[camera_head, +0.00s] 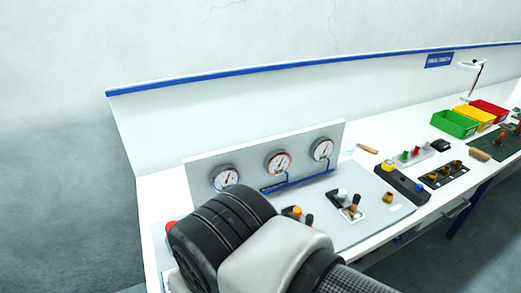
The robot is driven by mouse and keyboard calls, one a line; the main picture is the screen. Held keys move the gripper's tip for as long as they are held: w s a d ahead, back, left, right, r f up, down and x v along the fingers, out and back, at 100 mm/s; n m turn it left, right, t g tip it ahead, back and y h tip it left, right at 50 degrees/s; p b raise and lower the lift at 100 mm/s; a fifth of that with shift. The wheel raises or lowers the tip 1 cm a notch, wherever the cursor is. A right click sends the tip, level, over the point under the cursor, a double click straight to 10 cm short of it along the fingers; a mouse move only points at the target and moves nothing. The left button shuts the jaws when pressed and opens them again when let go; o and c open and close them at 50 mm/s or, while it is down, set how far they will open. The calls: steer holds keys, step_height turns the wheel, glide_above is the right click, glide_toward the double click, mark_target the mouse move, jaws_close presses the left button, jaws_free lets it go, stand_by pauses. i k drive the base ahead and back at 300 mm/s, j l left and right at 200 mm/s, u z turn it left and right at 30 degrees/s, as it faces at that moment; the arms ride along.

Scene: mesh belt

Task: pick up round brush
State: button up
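I cannot pick out the round brush with certainty. A small stick-like object with a tan handle (367,148) lies on the white bench behind the switch panel, with a pale bit near its left end. A short tan block-like object (480,155) lies farther right near the bench's front edge. Both are too small to tell what they are. My arm fills the lower middle of the view and hides part of the bench and panel. My gripper's fingers do not show.
A panel with three round gauges (278,163) stands on the bench (400,125). Before it lies a grey plate (376,218) with knobs and levers. Farther right are a black button box (403,186), green (455,124), yellow and red bins, and a lamp (474,75).

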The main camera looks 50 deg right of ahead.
mark_target(364, 148)
steer(key=z, duration=1.1)
